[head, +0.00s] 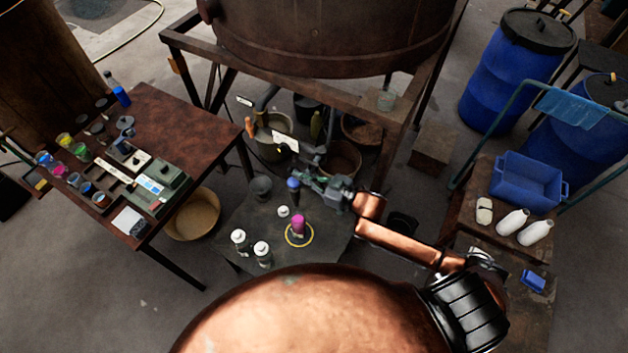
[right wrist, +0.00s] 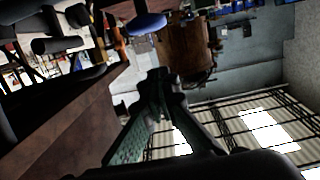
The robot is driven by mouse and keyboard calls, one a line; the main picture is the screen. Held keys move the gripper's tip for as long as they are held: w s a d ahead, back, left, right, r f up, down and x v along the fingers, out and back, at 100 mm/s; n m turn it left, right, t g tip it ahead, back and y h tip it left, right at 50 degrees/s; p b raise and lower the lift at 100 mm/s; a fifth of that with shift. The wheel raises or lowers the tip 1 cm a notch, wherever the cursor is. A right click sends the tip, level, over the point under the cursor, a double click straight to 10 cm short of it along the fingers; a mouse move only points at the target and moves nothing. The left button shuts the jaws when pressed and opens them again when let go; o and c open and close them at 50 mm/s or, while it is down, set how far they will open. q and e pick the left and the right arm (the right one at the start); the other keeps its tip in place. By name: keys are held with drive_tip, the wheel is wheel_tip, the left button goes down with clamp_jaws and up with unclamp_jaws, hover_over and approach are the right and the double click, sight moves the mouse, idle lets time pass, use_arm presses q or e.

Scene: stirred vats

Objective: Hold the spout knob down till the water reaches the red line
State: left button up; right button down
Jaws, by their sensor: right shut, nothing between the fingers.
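A small blue knob (head: 293,183) stands over the dark low table, below the big vat, in the head view; I take it for the spout knob. A blue rounded piece (right wrist: 148,25) in the right wrist view looks like the same knob. My right gripper (head: 308,183) is shut and empty, its tips just right of the blue knob; I cannot tell whether they touch. Its dark fingers show in the right wrist view (right wrist: 157,82). A magenta vessel (head: 298,225) stands inside a yellow ring on the low table. I cannot make out a water level or a red line. My left gripper is out of view.
White-capped bottles (head: 262,252) and a dark cup (head: 261,187) stand on the low table. The vat's metal frame (head: 290,68) rises behind. A cluttered brown table (head: 190,125) is at left. Blue drums (head: 512,75) and a blue crate (head: 528,180) are at right.

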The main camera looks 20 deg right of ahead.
sight(298, 186)
drive_tip(key=shift+w+f, duration=0.1)
drive_tip(key=shift+f, duration=1.9)
drive_tip(key=f+b, duration=0.1)
drive_tip(key=f, duration=0.2)
drive_tip(key=shift+s, duration=0.2)
drive_tip(key=shift+f, duration=0.2)
wheel_tip(298, 186, up, 5)
drive_tip(key=p, duration=0.4)
drive_tip(key=b+v, duration=0.1)
drive_tip(key=v, duration=0.9)
drive_tip(key=shift+r, duration=0.35)
drive_tip(key=shift+d, duration=0.15)
